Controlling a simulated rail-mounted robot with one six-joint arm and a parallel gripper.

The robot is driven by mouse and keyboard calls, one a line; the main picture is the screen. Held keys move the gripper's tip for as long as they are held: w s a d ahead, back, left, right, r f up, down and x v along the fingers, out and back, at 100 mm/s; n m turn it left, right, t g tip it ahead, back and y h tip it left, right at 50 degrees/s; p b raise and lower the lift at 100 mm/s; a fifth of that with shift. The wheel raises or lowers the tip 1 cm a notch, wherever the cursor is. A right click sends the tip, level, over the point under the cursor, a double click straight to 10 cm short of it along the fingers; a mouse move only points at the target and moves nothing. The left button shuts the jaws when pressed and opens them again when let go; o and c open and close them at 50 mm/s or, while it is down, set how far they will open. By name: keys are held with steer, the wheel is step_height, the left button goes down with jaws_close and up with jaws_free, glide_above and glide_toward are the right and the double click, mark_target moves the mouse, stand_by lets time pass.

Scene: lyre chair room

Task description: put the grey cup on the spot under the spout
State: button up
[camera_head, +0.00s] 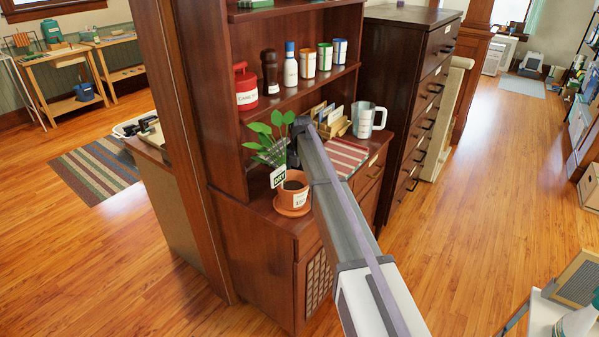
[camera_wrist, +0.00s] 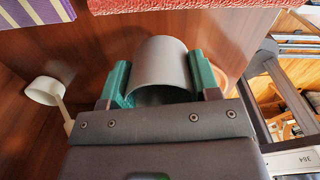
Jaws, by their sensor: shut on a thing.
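In the wrist view, the grey cup (camera_wrist: 162,58) sits between the two green fingers of my gripper (camera_wrist: 158,66), which is shut on it. The cup's rounded side faces the camera, and its dark opening shows at the lower edge. In the head view, my arm reaches over the wooden hutch, and its far end is near the plant; the cup and fingers cannot be made out there. I cannot pick out the spout or the spot under it in either view.
A potted plant (camera_head: 293,190) stands at the hutch's front corner, close to my arm. A striped mat (camera_head: 346,157) and a pale jug (camera_head: 367,119) are on the counter to the right. A shelf (camera_head: 305,84) with several containers is above. A white round object (camera_wrist: 43,91) is left of the cup.

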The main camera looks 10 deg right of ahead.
step_height(320, 180, up, 14)
steer(key=p, duration=1.2)
steer(key=shift+f, duration=0.15)
